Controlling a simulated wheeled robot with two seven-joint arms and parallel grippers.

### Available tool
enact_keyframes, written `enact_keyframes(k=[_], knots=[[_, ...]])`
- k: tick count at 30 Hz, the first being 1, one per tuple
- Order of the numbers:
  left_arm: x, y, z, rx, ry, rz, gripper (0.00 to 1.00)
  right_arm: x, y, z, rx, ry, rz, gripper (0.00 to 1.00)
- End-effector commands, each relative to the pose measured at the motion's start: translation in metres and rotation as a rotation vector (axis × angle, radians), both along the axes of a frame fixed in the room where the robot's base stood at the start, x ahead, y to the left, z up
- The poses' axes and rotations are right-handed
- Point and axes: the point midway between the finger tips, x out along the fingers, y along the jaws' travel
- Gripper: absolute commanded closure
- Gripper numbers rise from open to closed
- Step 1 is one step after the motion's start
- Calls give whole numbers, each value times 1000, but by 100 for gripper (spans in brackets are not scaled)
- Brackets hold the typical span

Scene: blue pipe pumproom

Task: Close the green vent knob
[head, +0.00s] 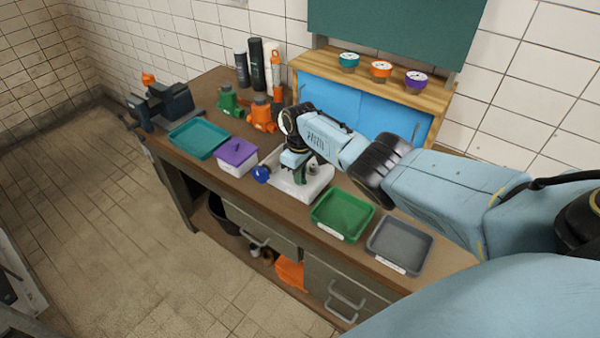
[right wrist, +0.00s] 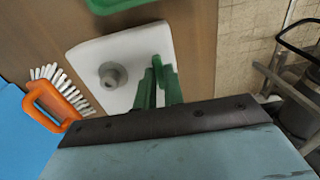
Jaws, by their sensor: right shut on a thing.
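The green vent knob (head: 300,175) stands on a white base (head: 318,187) on the workbench. It shows as upright green pieces in the right wrist view (right wrist: 157,82), partly hidden by my wrist. My right gripper (head: 297,163) points down over the base and is shut on the green knob. The knob's exact turn angle cannot be told. A grey round fitting (right wrist: 112,76) sits on the same base beside the knob. My left gripper is not in view.
An orange-handled brush (right wrist: 52,103) lies close by. A blue cabinet (head: 345,90) stands behind.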

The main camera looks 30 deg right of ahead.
Motion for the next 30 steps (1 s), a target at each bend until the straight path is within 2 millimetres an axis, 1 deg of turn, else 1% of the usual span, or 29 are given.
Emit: enact_keyframes(k=[14,15,20,27,30], knots=[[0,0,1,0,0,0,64,1,-1,1,-1,-2,-16,100],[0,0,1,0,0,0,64,1,-1,1,-1,-2,-16,89],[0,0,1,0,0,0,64,1,-1,1,-1,-1,-16,68],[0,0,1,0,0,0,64,0,0,1,0,-1,-15,68],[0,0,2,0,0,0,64,0,0,3,0,0,-15,68]])
